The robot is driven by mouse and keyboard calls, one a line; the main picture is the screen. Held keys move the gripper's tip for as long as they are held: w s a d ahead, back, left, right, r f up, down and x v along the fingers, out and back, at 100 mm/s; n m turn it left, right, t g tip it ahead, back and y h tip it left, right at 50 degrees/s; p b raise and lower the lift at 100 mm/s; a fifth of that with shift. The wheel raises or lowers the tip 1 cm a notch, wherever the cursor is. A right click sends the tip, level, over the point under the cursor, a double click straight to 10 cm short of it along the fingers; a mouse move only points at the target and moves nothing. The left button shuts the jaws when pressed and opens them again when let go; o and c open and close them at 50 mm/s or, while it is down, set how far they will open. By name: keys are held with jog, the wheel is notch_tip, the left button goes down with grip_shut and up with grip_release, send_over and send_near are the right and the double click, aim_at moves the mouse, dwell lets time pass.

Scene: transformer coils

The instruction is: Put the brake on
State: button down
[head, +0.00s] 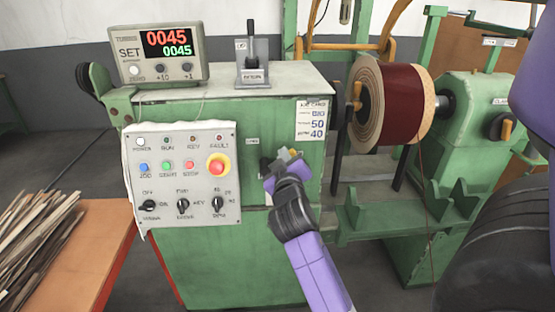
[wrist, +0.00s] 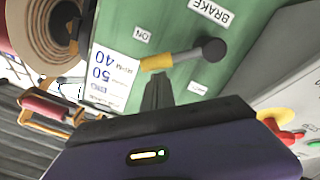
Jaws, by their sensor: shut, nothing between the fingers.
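The brake lever is on the green cabinet front. In the wrist view it has a dark round pivot, a grey rod and a yellow grip (wrist: 157,62), and it points left from the pivot. A white BRAKE label (wrist: 211,12) and an ON label (wrist: 143,34) show there. In the head view the yellow grip (head: 293,153) peeks out behind my gripper (head: 278,176), which hides much of the lever. My gripper is shut and empty. Its fingertips (wrist: 158,84) lie right beside the yellow grip in the wrist view; I cannot tell whether they touch it.
A control panel (head: 185,225) with a red stop button (head: 217,166) is left of my gripper. A paper card (head: 312,120) is above right. The coil (head: 398,95) sits on the machine at the right. A bench (head: 98,225) with strips stands at the left.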

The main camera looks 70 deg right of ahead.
jog(key=shift+s+d+f+m+b, duration=0.15)
jog(key=shift+s+f+m+b, duration=0.35)
jog(key=shift+m, duration=0.3)
jog(key=shift+s+f, duration=0.1)
